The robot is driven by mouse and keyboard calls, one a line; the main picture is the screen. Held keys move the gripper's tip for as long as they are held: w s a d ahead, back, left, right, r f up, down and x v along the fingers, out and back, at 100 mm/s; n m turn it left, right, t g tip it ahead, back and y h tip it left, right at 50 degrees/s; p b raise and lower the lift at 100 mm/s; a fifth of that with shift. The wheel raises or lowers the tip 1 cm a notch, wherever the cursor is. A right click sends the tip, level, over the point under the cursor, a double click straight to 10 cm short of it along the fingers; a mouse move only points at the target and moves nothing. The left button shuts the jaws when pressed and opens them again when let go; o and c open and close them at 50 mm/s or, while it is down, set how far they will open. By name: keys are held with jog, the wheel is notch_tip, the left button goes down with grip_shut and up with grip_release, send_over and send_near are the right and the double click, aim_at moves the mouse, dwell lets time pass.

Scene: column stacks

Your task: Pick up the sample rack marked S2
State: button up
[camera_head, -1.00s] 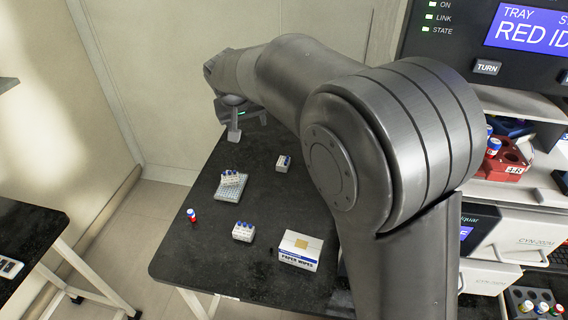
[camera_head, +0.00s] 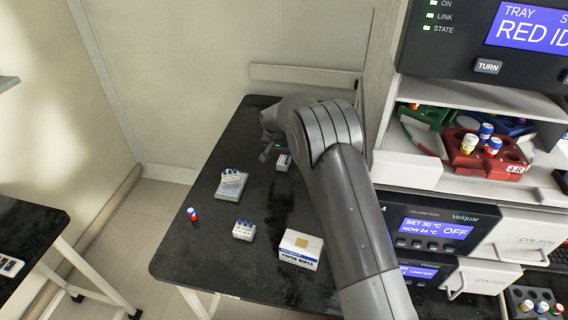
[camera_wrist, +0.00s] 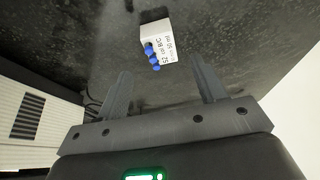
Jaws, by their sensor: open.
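A small white sample rack (camera_wrist: 157,40) with blue caps and a label that appears to read S2 lies ahead of my gripper (camera_wrist: 163,82) in the wrist view. My gripper is open and empty, and the rack is beyond the fingertips, apart from them. In the head view this appears to be the rack (camera_head: 284,162) at the far part of the black bench, beside my wrist. My gripper there is mostly hidden by my arm.
A third rack (camera_head: 244,230) stands nearer, beside a paper wipes box (camera_head: 300,249). The black bench (camera_head: 200,255) is otherwise clear. Instruments stand at right.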

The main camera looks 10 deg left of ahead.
aim_at(284, 159)
jog(key=shift+w+x, duration=0.2)
jog(key=shift+x, duration=2.85)
jog(key=shift+a+r, duration=0.1)
jog(key=shift+r, duration=0.05)
jog(key=shift+c, duration=0.4)
jog(key=c, duration=1)
